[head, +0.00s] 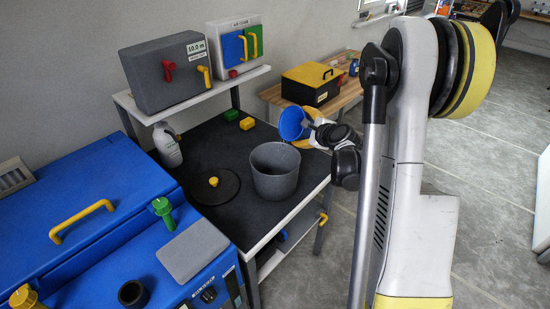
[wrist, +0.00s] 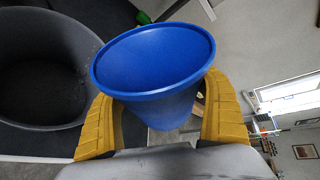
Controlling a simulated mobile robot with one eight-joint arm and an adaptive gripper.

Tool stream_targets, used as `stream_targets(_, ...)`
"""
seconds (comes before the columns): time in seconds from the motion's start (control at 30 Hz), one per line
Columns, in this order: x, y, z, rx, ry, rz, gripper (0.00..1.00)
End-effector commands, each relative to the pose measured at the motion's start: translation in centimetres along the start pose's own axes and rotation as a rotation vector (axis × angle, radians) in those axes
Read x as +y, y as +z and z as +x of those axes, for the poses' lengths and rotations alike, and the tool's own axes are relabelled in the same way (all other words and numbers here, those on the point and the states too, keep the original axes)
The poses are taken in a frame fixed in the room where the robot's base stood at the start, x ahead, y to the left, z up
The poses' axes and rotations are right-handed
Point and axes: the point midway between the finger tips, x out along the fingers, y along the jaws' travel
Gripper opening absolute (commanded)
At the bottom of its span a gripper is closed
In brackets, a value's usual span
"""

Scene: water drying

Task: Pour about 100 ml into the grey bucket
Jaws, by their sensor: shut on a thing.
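The grey bucket (head: 276,176) stands upright and open on the dark table top. In the wrist view its rim and dark inside (wrist: 45,95) show at the left; no liquid can be made out in it. My gripper (head: 308,128) is shut on a blue cup (head: 291,123), above and just right of the bucket's far side. In the wrist view the yellow fingers of my gripper (wrist: 160,110) clasp the blue cup (wrist: 155,65) from both sides. The cup appears tilted in the head view. Its contents cannot be told, and no stream shows.
A round dark lid (head: 213,190) with a yellow knob lies left of the bucket. A white bottle (head: 167,145) and green and yellow blocks (head: 247,124) stand behind. Blue machines (head: 100,190) fill the left. A black-and-yellow box (head: 309,84) sits on a wooden bench.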

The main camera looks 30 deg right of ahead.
Motion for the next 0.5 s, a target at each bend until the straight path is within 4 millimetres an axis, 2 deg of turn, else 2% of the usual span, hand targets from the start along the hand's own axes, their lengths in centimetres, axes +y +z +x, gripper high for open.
stream_targets(0.5,0.12,-0.25,-0.17,0.019,-0.022,-0.056,0.43)
